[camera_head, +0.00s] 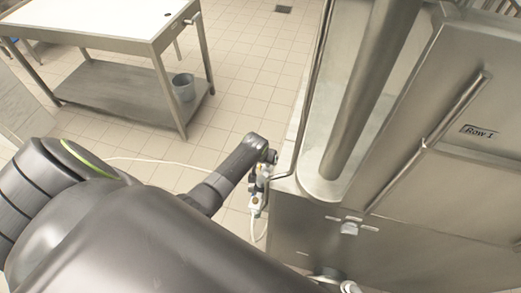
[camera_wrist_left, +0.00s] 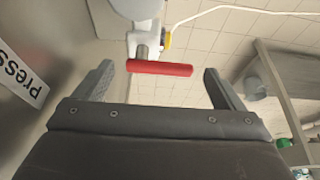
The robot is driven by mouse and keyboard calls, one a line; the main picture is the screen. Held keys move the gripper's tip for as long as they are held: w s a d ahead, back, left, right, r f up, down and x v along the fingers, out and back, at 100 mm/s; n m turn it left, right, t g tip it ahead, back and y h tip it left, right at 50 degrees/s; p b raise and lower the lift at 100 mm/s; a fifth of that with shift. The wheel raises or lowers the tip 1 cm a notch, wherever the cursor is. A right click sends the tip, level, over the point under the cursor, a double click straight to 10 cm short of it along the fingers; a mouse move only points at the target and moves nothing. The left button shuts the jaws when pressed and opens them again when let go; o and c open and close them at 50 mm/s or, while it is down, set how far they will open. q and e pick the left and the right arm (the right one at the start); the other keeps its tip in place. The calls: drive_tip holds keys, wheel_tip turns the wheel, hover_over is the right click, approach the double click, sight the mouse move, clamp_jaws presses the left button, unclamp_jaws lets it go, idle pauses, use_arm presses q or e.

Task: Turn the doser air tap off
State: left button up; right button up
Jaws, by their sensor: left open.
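The doser air tap has a red bar handle (camera_wrist_left: 160,68) on a metal stem below a pale valve body (camera_wrist_left: 140,20). In the left wrist view my left gripper (camera_wrist_left: 157,72) is open. The handle lies crosswise in the gap between its fingertips, and I see no firm grip on it. Small air fittings (camera_head: 257,190) with a pale hose show at the machine's left edge. My right gripper is not in view.
The steel machine (camera_head: 300,225) fills the right side, with a panel marked "Row 1" (camera_head: 482,131). A steel table (camera_head: 100,30) with a grey bucket (camera_head: 183,87) on its lower shelf stands at the back left. Tiled floor (camera_head: 245,85) is clear between them.

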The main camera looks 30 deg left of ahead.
use_arm(q)
drive_tip(key=v, duration=1.7)
drive_tip(key=shift+r, duration=0.15)
